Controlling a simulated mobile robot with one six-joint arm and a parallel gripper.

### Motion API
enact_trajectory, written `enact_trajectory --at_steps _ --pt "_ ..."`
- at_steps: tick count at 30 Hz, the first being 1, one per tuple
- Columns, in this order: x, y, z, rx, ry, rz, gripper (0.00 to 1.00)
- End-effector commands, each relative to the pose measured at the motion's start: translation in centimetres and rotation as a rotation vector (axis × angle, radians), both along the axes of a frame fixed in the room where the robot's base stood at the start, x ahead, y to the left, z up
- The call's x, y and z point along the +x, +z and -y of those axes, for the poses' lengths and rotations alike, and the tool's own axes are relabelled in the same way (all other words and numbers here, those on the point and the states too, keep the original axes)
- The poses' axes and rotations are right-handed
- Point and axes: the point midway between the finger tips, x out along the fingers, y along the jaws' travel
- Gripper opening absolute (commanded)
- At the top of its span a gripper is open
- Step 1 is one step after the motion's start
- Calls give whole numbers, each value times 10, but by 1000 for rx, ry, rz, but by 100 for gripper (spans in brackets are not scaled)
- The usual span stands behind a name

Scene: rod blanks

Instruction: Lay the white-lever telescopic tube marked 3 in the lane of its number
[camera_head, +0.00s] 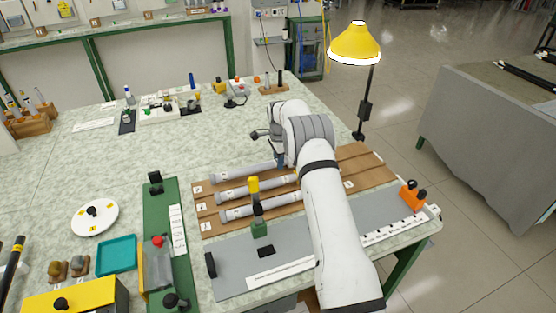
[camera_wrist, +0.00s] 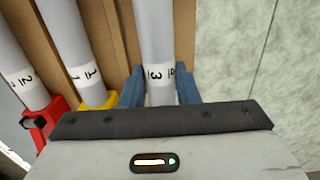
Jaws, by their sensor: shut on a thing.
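My gripper (camera_wrist: 160,88) is shut on a grey-white tube marked 3 (camera_wrist: 155,30), with a blue finger on each side near its number band. In the head view the held tube (camera_head: 243,173) lies along the back lane of the brown lane board (camera_head: 385,176). I cannot tell whether it rests on the wood or hangs just above it. Its lever is hidden. Beside it on the board lie a tube marked 1 with a yellow lever (camera_wrist: 75,40) and a tube marked 2 with a red lever (camera_wrist: 25,50).
A post with a yellow top (camera_head: 253,185) and green base stands in front of the tubes on a grey strip (camera_head: 225,258). A green rail (camera_head: 158,210) and teal tray (camera_head: 117,255) are at left. A yellow lamp (camera_head: 355,44) stands behind. An orange block (camera_head: 412,196) is at right.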

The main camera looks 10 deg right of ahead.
Motion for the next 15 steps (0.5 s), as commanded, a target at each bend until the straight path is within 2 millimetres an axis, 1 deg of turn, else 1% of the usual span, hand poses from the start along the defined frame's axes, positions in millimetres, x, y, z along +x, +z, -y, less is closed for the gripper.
enact_trajectory --at_steps 15 --pt "0 -7 0 0 0 0 16"
